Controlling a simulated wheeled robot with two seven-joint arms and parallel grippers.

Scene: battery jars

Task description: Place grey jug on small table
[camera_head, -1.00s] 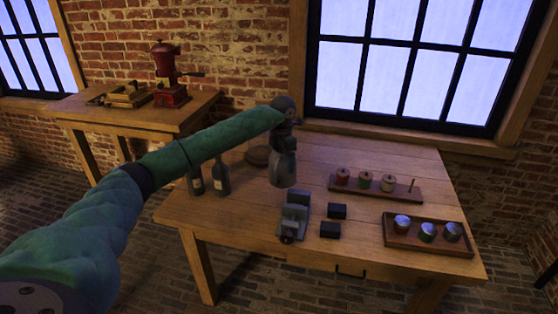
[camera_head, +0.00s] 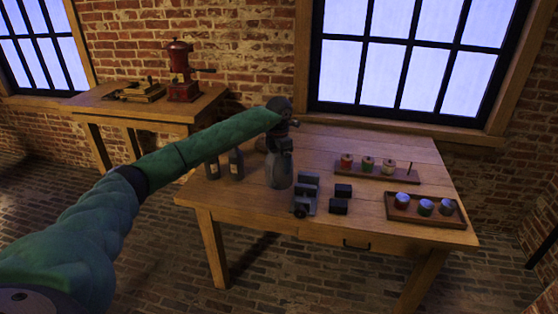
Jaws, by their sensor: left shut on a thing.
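My left gripper (camera_head: 280,144) is shut on the grey jug (camera_head: 279,171), at its top. The jug hangs upright in front of the larger wooden table's left-middle part; I cannot tell the gap beneath it. A smaller wooden table (camera_head: 158,116) stands at the back left against the brick wall, well to the left of the gripper. My right gripper is not in view.
The small table bears a red grinder (camera_head: 181,72) and a brass-and-wood device (camera_head: 141,92). On the larger table (camera_head: 370,228) are two dark bottles (camera_head: 236,165), a grey vise (camera_head: 306,194), black blocks (camera_head: 339,206), a spool rack (camera_head: 405,177) and a jar tray (camera_head: 455,218).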

